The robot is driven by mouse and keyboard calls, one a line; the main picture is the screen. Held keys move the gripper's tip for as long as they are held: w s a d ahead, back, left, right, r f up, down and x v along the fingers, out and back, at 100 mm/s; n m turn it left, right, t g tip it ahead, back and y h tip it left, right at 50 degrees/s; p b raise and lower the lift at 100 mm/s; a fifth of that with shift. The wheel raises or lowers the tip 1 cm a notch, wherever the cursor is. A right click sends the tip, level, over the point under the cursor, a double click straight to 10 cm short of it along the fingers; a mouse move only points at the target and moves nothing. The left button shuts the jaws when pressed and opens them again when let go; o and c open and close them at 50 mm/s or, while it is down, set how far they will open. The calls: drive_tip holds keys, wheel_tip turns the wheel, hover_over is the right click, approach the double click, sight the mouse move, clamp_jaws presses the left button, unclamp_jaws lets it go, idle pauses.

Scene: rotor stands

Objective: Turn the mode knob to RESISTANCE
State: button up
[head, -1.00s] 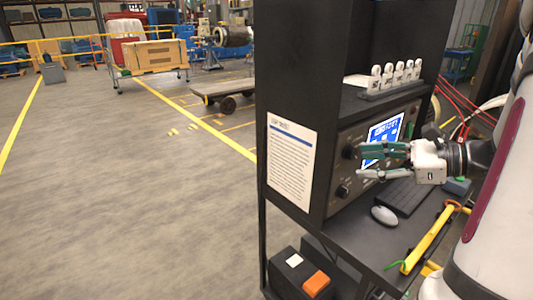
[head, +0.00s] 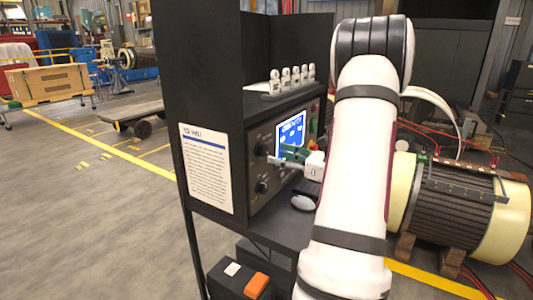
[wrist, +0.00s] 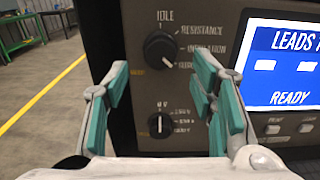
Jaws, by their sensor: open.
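The mode knob (wrist: 160,50) is a dark round knob on the tester's front panel (wrist: 185,95). Labels around it read IDLE at the top, then RESISTANCE and INSULATION down its right side; the lowest label is partly hidden. Its white mark appears to point to the lower right, away from RESISTANCE. My gripper (wrist: 162,66) is open and empty, its teal-padded fingers to either side of and below the knob in the picture. Contact cannot be told. In the head view my gripper (head: 282,157) is close to the panel, near the upper knob (head: 262,149).
A second, smaller knob (wrist: 159,125) sits below the mode knob. A lit screen (wrist: 288,65) reading READY is to the right. A large motor (head: 455,205) stands right of my arm.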

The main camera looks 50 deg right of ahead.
sight(266, 151)
drive_tip(key=shift+w+a, duration=0.15)
drive_tip(key=shift+w, duration=2.5)
drive_tip(key=c, duration=1.1)
